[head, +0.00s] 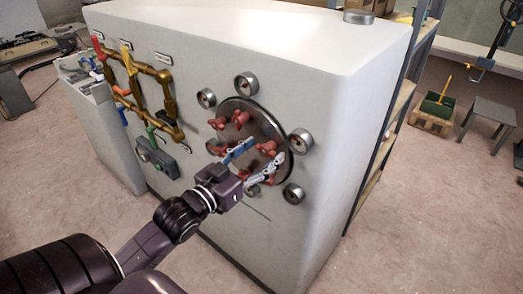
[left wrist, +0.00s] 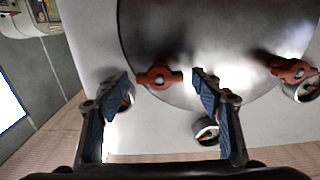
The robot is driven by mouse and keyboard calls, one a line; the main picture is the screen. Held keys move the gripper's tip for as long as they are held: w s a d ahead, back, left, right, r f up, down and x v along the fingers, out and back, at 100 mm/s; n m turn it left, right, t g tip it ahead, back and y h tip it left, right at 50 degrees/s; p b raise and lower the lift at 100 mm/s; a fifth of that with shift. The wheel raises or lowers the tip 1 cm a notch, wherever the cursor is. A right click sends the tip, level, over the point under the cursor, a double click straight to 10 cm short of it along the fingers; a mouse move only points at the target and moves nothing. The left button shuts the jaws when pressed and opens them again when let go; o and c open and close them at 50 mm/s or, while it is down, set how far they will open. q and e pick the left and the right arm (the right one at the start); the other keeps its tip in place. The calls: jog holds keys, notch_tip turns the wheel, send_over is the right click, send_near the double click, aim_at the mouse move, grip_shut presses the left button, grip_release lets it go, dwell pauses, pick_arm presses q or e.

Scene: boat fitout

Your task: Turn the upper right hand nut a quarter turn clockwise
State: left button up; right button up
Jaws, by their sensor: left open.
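A round dark metal cover (head: 262,120) is on the pale cabinet's front, with several red winged nuts around it. The upper right nut (head: 267,147) shows between the fingertips of my left gripper (head: 266,151) in the head view. My left gripper is open, its blue-padded fingers spread. In the left wrist view a red nut (left wrist: 159,77) lies across the gap between the fingertips (left wrist: 161,84), with space on both sides. A second red nut (left wrist: 293,70) is at the far right there. Whether the fingertips reach the nut's depth is unclear. My right gripper is out of view.
Bronze pipework (head: 150,85) with coloured handles and a grey box (head: 157,158) are to the left. A shelf rack (head: 400,100) stands right of the cabinet (head: 320,55).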

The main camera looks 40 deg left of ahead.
pick_arm(q)
jog(key=shift+w, duration=0.1)
jog(key=shift+c, duration=0.4)
jog(key=c, duration=1.1)
jog(key=m+p, duration=0.1)
jog(key=m, duration=0.2)
jog(key=shift+r+p, duration=0.1)
jog(key=shift+p, duration=0.3)
jog(key=m+p, duration=0.2)
jog(key=m, duration=0.2)
jog(key=shift+d, duration=0.15)
jog(key=m+p, duration=0.1)
jog(key=m, duration=0.5)
jog(key=shift+f+p, duration=0.2)
jog(key=shift+p, duration=0.15)
jog(key=m, duration=0.5)
jog(key=shift+f+p, duration=0.1)
jog(key=shift+p, duration=0.3)
jog(key=shift+m, duration=0.3)
